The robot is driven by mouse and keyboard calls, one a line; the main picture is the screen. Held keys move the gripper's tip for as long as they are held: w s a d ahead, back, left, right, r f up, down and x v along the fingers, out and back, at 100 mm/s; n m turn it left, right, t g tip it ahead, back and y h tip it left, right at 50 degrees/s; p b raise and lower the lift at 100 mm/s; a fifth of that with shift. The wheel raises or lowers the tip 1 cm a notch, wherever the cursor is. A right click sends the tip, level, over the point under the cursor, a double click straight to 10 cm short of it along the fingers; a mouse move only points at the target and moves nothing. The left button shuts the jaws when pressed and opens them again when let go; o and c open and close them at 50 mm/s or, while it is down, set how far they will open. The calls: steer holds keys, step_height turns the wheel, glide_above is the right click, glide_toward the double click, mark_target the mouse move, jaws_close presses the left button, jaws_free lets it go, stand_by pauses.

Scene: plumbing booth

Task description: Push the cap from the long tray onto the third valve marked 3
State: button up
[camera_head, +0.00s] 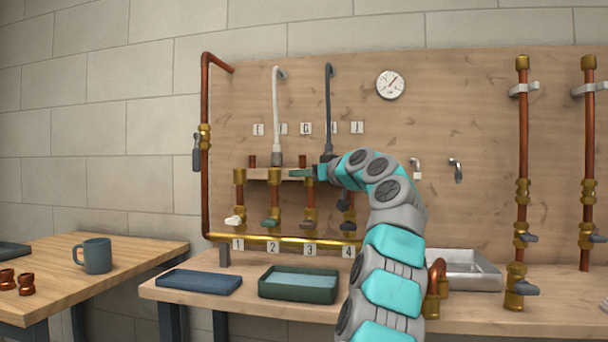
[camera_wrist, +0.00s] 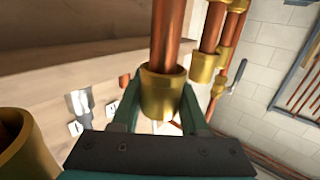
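In the wrist view, my gripper (camera_wrist: 160,108) has its two fingers closed against the sides of a brass cap (camera_wrist: 163,92). The cap is in line with the end of a copper pipe (camera_wrist: 170,35) and appears to sit on it; its exact depth is unclear. In the head view, my gripper (camera_head: 299,173) reaches left to the top of the third valve (camera_head: 310,214), above the tag marked 3 (camera_head: 310,249). My gripper hides the valve's top there. The long green tray (camera_head: 298,294) on the bench shows no cap inside.
Valve pipes 1 (camera_head: 239,190) and 2 (camera_head: 274,190) stand close to the left, and pipe 4 (camera_head: 347,213) close to the right. A wooden ledge (camera_head: 262,174) runs behind them. A flat blue tray (camera_head: 198,281) and a metal basin (camera_head: 465,268) are on the bench.

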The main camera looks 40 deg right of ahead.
steer(key=o, duration=0.5)
steer(key=shift+w+f, duration=0.1)
steer(key=shift+f, duration=0.05)
steer(key=shift+s+a+r+b, duration=0.9)
steer(key=shift+s+a, duration=0.45)
steer(key=shift+s, duration=0.95)
steer(key=shift+s+a+r+b, duration=0.85)
steer(key=shift+s+a, duration=0.45)
steer(key=shift+s, duration=1.05)
steer(key=shift+s+a+r+b, duration=0.85)
steer(key=shift+s+a, duration=0.5)
steer(key=shift+s, duration=0.95)
step_height(320, 180, up, 6)
steer(key=p, duration=0.5)
steer(key=shift+f, duration=0.1)
